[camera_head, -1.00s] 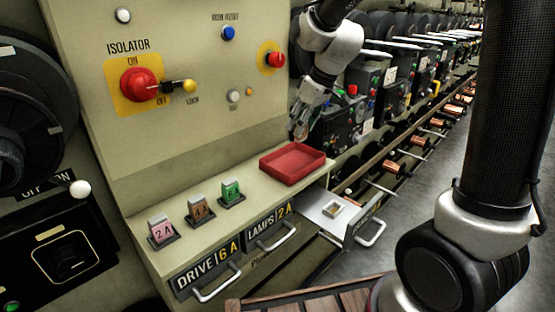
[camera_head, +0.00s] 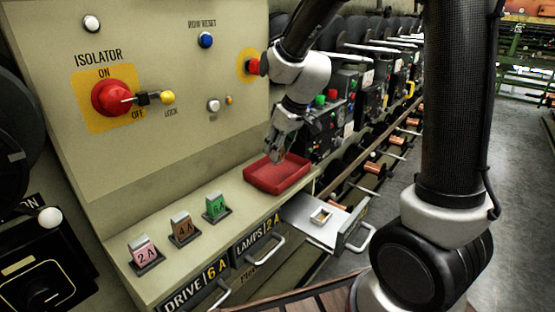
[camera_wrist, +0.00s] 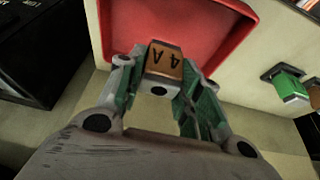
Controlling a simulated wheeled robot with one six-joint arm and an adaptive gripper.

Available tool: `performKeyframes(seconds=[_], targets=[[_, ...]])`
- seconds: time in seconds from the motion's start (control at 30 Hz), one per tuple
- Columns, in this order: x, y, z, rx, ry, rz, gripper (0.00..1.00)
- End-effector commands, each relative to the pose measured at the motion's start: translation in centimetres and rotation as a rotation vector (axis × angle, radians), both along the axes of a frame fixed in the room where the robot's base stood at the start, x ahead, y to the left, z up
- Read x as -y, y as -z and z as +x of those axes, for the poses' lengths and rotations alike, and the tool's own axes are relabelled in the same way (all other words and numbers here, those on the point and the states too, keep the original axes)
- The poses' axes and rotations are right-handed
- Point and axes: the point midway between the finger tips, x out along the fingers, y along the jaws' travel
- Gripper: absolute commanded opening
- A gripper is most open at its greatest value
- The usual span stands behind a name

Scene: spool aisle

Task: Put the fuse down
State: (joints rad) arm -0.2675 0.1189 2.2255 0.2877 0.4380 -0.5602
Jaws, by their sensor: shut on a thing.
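My gripper (camera_head: 277,156) is over the red tray (camera_head: 263,187) on the cream ledge, at or just above the tray's back part. In the wrist view my gripper (camera_wrist: 161,74) is shut on an orange-brown fuse (camera_wrist: 165,60) marked 4A, which appears upside down there. The red floor of the tray (camera_wrist: 185,22) lies beyond the fuse. I cannot tell whether the fuse touches the tray. In the head view the held fuse is hidden by the fingers or too small to make out.
Pink 2A (camera_head: 145,253), brown 4A (camera_head: 183,230) and green 6A (camera_head: 215,206) fuses stand in a row left of the tray. An open drawer (camera_head: 305,229) with a small pale box is below right. The isolator switch (camera_head: 113,98) is on the panel behind.

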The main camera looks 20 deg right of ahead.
Motion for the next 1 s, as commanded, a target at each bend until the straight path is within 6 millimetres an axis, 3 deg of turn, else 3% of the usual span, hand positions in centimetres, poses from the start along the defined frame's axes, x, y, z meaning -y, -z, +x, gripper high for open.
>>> performKeyframes(seconds=[0.27,0.63,0.67,0.73,1.0], targets=[[0.0,3.6,-0.1,-0.003,0.001,-0.001,0.09],[0.0,4.0,0.0,0.000,0.000,0.000,0.09],[0.0,4.0,0.0,0.001,0.000,-0.001,0.41],[0.0,3.9,0.0,0.000,0.000,0.000,0.53],[0.0,3.9,0.0,0.000,0.000,0.000,0.57]])
